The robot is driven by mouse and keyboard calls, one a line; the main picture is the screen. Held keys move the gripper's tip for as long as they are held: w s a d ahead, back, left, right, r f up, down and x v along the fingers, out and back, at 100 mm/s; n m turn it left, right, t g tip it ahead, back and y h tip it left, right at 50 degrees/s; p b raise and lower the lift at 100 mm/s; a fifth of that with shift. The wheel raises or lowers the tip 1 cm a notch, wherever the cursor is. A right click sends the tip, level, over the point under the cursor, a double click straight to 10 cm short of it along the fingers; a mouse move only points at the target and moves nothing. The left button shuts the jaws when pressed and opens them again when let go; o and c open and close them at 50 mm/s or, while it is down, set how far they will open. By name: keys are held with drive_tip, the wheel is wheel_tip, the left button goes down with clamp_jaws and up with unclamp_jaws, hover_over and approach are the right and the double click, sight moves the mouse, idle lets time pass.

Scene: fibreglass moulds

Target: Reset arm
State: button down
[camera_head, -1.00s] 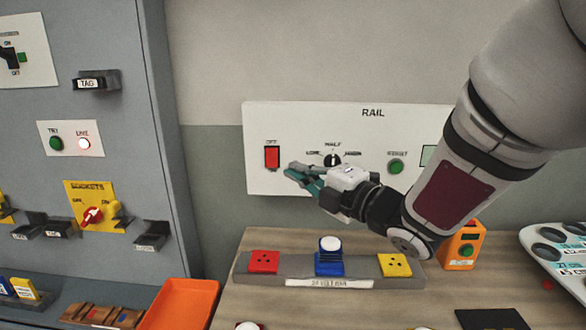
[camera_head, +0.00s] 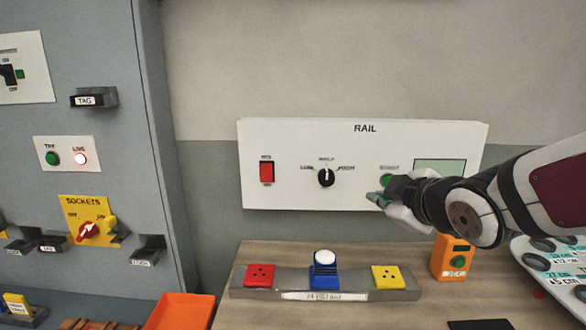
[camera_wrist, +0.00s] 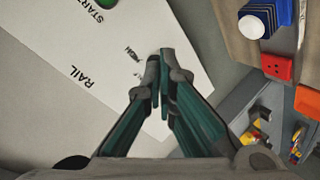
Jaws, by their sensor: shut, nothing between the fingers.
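My gripper (camera_head: 378,199) is in front of the right part of the white RAIL panel (camera_head: 290,194) in the head view, close to its green button (camera_head: 386,180). Its fingers point left. In the wrist view my gripper (camera_wrist: 161,55) shows its two green-sided fingers brought together with nothing between them. The panel fills the left of that view. I cannot tell from the head view whether the fingers touch the panel. My arm comes in from the right edge.
Below the panel, a grey block (camera_head: 238,289) on the wooden bench (camera_head: 320,253) carries red, blue and yellow sockets. An orange box (camera_head: 451,259) stands right of it. An orange tray (camera_head: 180,312) and a grey cabinet (camera_head: 100,25) are at the left.

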drive_tip(key=s+d+f+m+g+h, duration=0.1)
drive_tip(key=s+m+g, duration=0.3)
drive_tip(key=s, duration=1)
drive_tip(key=s+d+f+m+g+h+p, duration=0.1)
drive_tip(key=s+m+g, duration=0.3)
drive_tip(key=s+m, duration=0.4)
drive_tip(key=s+f, duration=0.1)
drive_tip(key=s, duration=0.4)
drive_tip(key=shift+s+d+f+g, duration=0.25)
drive_tip(key=shift+s+d+g, duration=0.05)
drive_tip(key=shift+s+d, duration=0.1)
